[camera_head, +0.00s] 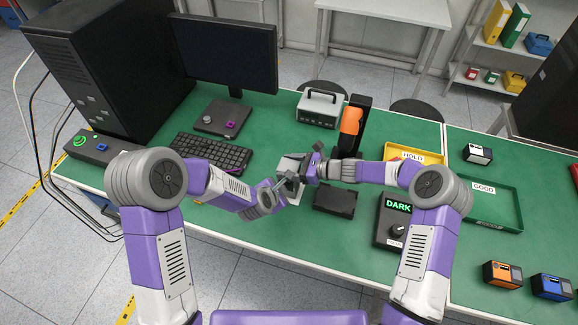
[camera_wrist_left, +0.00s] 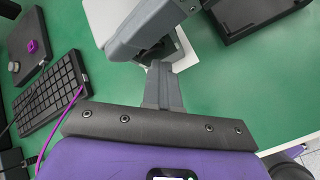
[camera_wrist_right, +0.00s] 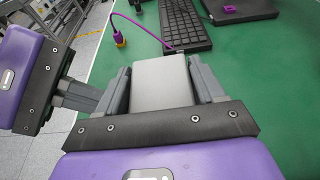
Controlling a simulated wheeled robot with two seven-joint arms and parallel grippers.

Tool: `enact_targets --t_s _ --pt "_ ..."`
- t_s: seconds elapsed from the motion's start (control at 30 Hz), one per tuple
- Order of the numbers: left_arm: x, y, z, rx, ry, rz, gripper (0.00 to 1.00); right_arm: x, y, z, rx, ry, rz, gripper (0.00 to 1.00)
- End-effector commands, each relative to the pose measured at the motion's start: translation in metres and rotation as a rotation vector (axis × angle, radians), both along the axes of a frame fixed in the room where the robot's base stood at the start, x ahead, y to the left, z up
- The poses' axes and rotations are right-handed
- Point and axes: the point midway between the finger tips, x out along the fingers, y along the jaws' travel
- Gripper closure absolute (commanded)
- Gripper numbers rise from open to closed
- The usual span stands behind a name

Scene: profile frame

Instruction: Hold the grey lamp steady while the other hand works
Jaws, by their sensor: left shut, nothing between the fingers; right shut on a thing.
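The grey lamp (camera_wrist_right: 160,82) looks like a flat, plain grey block in the right wrist view. My right gripper (camera_wrist_right: 160,90) is shut on it, with one finger on each side. In the head view the lamp (camera_head: 290,164) shows only partly, between my two grippers above the green table. My left gripper (camera_head: 284,188) is shut and empty, just below and left of my right gripper (camera_head: 308,170). In the left wrist view its closed fingers (camera_wrist_left: 164,80) point at grey parts close ahead; I cannot tell whether they touch. In the right wrist view the left gripper comes in from the left.
A keyboard (camera_head: 212,153) with a purple cable lies left of the grippers. A black tray-like box (camera_head: 335,200) lies close at right, with a DARK display box (camera_head: 390,232) beyond. A yellow HOLD tray (camera_head: 422,154) and green GOOD tray (camera_head: 505,205) stand further right.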

Motion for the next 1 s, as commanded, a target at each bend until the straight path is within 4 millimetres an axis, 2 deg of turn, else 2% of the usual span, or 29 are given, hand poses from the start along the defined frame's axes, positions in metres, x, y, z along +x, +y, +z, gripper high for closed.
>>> enact_targets --t_s 0.17,0.7,1.0 --pt "-0.005 0.002 0.001 0.000 -0.003 0.001 1.00 -0.001 0.000 0.000 0.000 0.001 0.001 0.75" --pt "-0.054 0.018 0.000 0.000 0.000 0.000 1.00 0.000 -0.001 0.000 -0.001 0.001 -0.002 0.75" --pt "-0.057 0.018 0.000 0.000 0.000 -0.001 1.00 0.001 -0.001 0.000 -0.001 -0.001 -0.003 0.75"
